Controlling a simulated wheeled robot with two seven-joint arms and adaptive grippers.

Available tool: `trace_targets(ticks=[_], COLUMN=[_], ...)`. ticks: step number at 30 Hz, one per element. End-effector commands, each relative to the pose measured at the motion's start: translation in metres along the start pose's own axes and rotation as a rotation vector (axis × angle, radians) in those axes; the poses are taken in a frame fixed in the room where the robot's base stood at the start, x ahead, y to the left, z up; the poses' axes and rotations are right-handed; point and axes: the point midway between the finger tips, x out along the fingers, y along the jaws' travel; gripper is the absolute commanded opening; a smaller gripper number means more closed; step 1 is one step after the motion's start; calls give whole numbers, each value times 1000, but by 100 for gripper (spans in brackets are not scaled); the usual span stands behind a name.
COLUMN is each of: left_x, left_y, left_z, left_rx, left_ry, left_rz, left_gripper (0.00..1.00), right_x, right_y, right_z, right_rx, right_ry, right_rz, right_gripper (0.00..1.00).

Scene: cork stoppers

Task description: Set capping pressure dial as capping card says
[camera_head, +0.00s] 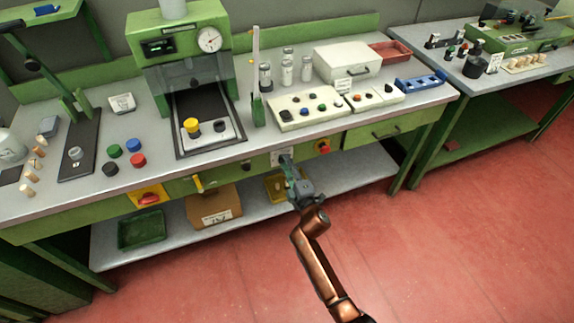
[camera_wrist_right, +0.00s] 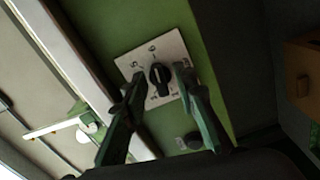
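The dial, a black knob (camera_wrist_right: 160,78) on a white plate (camera_wrist_right: 176,50) with small marks around it, is on the green front rail of the bench. In the head view its white plate (camera_head: 279,155) is partly behind my right gripper (camera_head: 287,168). In the right wrist view the two fingers of my right gripper (camera_wrist_right: 156,84) are apart, one on each side of the knob; I cannot tell whether they touch it. A small white card (camera_head: 344,85) stands before the white box; its text is too small to read, and I cannot tell if it is the capping card. My left gripper is not in view.
A button panel (camera_head: 308,109) and a green press with a gauge (camera_head: 209,39) stand above on the bench. The red floor (camera_head: 450,240) is clear.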

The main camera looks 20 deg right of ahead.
Motion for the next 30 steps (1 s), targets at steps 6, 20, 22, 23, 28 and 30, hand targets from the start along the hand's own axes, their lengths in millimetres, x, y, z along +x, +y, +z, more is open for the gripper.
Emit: trace_targets(ticks=[6, 20, 22, 23, 28, 30], left_x=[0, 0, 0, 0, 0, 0], left_y=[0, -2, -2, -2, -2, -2], left_z=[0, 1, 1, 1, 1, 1], left_rx=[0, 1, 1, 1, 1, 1], left_ry=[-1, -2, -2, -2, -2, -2], left_rz=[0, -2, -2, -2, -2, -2], left_gripper=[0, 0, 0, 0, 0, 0], right_x=[0, -65, -79, -85, -109, -115], right_y=[1, -1, 0, -1, -1, 0], right_z=[0, 1, 0, 1, 0, 0], right_rx=[-1, -2, -1, -1, 0, 0], right_ry=[1, 0, 0, 0, -1, 0], right_rz=[1, -1, 0, -1, -1, 0], right_gripper=[28, 28, 28, 28, 28, 28])
